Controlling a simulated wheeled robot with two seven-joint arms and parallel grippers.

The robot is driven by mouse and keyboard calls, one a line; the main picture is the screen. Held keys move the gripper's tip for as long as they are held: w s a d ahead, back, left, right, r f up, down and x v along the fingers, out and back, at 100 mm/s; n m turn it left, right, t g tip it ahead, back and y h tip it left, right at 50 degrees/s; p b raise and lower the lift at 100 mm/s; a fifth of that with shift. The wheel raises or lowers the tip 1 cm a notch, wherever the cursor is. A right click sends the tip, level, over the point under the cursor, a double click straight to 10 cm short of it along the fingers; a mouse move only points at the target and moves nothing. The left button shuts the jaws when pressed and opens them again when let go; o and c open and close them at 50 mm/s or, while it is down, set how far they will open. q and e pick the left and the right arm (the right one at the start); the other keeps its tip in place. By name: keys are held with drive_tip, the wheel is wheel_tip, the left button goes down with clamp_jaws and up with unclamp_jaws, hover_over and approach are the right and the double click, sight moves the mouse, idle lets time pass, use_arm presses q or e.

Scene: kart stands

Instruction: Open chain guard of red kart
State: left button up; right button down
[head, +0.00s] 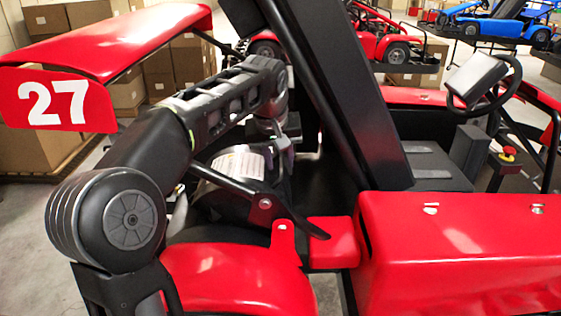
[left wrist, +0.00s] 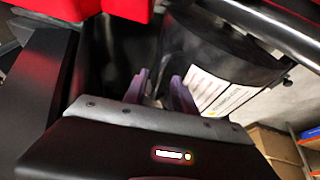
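The chain guard (head: 238,163) is a black curved cover with a white label, low in the rear of the red kart (head: 455,235). In the left wrist view the guard (left wrist: 240,55) fills the upper right, its label facing me. My left gripper (head: 279,148) reaches down beside the guard from above. In the left wrist view its two fingers (left wrist: 160,92) stand apart at the guard's left edge, one overlapping the label. I cannot tell whether they touch it. The space between the fingers is dark and blurred. My right gripper is not in view.
The red rear wing (head: 100,50) with number 27 is at upper left. A thick black slanted bar (head: 335,90) rises right of my left gripper. A steering wheel (head: 484,82) is at right. Other karts and cardboard boxes (head: 172,70) stand behind.

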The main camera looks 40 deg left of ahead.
use_arm(q)
drive_tip(key=shift+x, duration=1)
drive_tip(key=shift+c, duration=0.4)
clamp_jaws()
